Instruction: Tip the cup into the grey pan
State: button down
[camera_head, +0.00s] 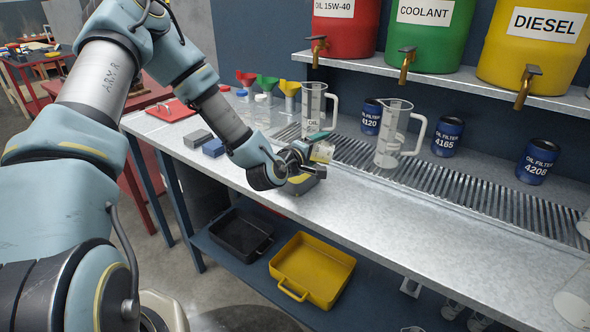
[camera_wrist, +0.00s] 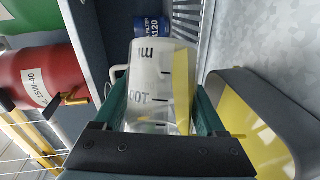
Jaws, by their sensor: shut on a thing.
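My gripper (camera_head: 309,158) is over the bench, shut on a small clear cup (camera_head: 322,152). In the wrist view the cup (camera_wrist: 153,85) sits between the green fingers of my gripper (camera_wrist: 160,115). Its side has black marks and "100", and a yellow band shows along its lower side. The cup looks close to upright; a slight tilt is hard to judge. The grey pan (camera_head: 312,184), yellow inside, stands on the bench just below my gripper, which partly hides it. In the wrist view its grey wall (camera_wrist: 250,90) is at the right, apart from the cup.
Two clear jugs (camera_head: 313,108) (camera_head: 392,135) and several blue oil filters (camera_head: 447,137) stand behind, by a ribbed grate (camera_head: 440,188). Funnels (camera_head: 267,84) and small blocks (camera_head: 213,147) are to the left. Bare bench (camera_head: 400,215) lies to the right. A black tray (camera_head: 240,235) and yellow tray (camera_head: 313,270) are below.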

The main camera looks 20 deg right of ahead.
jog(key=shift+w+a+r+n+h+b, duration=0.2)
jog(key=shift+r+n+h+b, duration=0.1)
jog(key=shift+n+h+b, duration=0.4)
dwell(0.9)
jog(key=shift+a+f+n+b, duration=0.1)
jog(key=shift+f+n+b, duration=0.15)
jog(key=shift+n+b, duration=0.15)
